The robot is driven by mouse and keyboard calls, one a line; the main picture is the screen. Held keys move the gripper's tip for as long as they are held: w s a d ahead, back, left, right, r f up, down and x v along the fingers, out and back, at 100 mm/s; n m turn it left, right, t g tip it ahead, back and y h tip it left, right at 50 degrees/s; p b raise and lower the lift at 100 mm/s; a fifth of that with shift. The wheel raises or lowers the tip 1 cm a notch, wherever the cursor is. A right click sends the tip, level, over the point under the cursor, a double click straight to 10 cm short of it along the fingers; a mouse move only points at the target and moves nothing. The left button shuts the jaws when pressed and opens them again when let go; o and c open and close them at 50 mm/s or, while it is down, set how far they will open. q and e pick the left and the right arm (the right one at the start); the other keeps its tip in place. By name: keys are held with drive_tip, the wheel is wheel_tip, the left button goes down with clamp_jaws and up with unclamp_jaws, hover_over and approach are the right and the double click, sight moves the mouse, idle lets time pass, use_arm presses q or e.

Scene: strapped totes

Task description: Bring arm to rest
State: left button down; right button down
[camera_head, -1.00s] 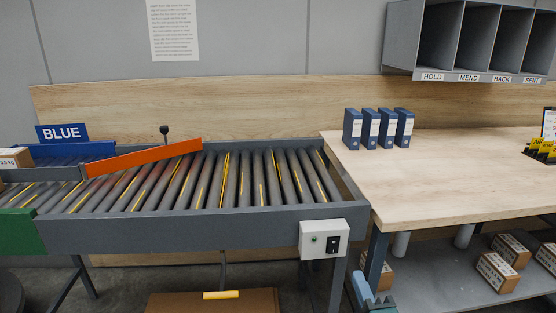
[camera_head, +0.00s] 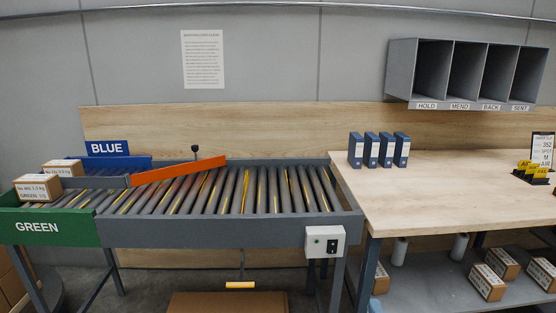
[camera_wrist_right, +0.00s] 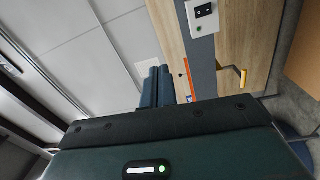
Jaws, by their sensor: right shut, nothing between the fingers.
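My right gripper (camera_head: 375,306) shows only as a small blue-grey piece at the bottom edge of the head view, below the table's front left corner. In the right wrist view its two blue fingers (camera_wrist_right: 158,72) stand close together beyond the dark bar of its housing. It is shut and empty. Most of the right arm is out of the head view. My left gripper is not in view.
The roller conveyor (camera_head: 210,236) with its orange bar (camera_head: 180,169) stands left of the wooden table (camera_head: 440,185). Blue binders (camera_head: 371,150) stand at the table's back. Boxes (camera_head: 487,282) lie on the shelf below. The table's middle is clear.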

drive_tip(key=s+a+f+m+g+y+p, duration=0.2)
drive_tip(key=s+f+m+g, duration=0.6)
drive_tip(key=s+f+m, duration=0.6)
drive_tip(key=shift+s+a+f+y+p, duration=0.35)
drive_tip(key=shift+a+f+p, duration=0.25)
drive_tip(key=shift+a, duration=0.4)
